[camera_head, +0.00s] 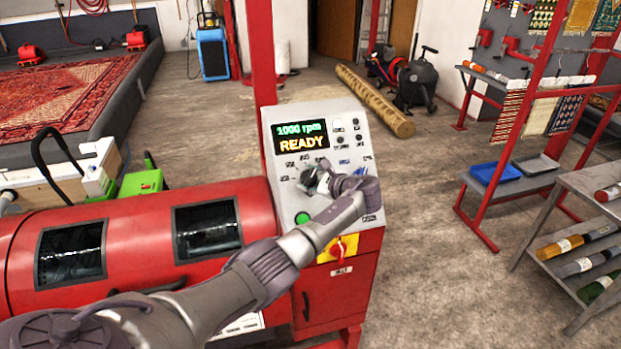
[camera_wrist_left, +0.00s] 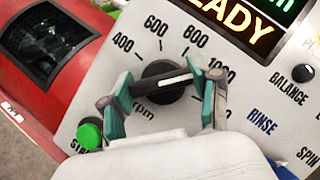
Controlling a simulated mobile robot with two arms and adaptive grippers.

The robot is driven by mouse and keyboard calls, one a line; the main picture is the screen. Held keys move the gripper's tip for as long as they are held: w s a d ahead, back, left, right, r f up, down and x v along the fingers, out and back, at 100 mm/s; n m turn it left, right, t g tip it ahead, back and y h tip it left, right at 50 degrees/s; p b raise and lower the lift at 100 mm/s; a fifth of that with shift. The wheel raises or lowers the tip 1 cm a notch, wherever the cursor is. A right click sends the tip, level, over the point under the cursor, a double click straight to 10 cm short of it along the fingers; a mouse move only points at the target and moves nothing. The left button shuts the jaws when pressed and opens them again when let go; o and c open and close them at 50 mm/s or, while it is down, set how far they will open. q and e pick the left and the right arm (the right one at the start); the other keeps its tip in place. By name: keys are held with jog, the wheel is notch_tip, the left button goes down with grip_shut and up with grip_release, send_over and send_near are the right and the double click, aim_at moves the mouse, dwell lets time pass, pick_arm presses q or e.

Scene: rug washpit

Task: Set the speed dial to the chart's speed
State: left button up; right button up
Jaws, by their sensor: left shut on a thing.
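The speed dial (camera_wrist_left: 165,92) is a black knob with a pale bar, on the white slanted control panel (camera_head: 352,126). Printed numbers 400, 600, 800 and 1000 ring it, with "rpm" below. The bar's right end points toward the 1000 side. The display (camera_head: 300,137) reads "1000 rpm READY". My left gripper (camera_head: 322,181) is at the dial and hides most of it in the head view. In the left wrist view its two fingers (camera_wrist_left: 164,104) are closed on the knob from both sides. I see no readable speed chart. My right gripper is not in view.
A green button (camera_wrist_left: 90,134) sits left of the dial; it also shows in the head view (camera_head: 302,217). A red switch (camera_head: 337,250) on yellow is below the panel. The red drum machine (camera_head: 140,215) lies left. Open floor (camera_head: 440,190) is to the right.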

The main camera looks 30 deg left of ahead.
pick_arm(q)
jog(key=shift+f+n+g+b, duration=0.2)
jog(key=shift+n+g+b, duration=0.3)
jog(key=shift+n+b, duration=0.45)
jog(key=n+g+h+b, duration=0.1)
jog(key=n+b, duration=0.1)
jog(key=shift+n, duration=0.35)
jog(key=n+h+b, duration=0.1)
jog(key=n, duration=0.1)
jog(key=n+g+b, duration=0.1)
jog(key=n+b, duration=0.1)
jog(key=shift+r+n+g+h, duration=0.1)
jog(key=shift+n+g+h, duration=0.2)
jog(key=shift+h, duration=0.1)
jog(key=shift+n+h+b, duration=0.45)
jog(key=shift+n+h, duration=0.05)
jog(key=shift+n, duration=0.4)
jog(key=shift+n+g+h, duration=0.3)
jog(key=shift+n+h, duration=0.1)
jog(key=shift+n, duration=0.3)
jog(key=shift+n+h, duration=0.8)
jog(key=shift+n, duration=0.9)
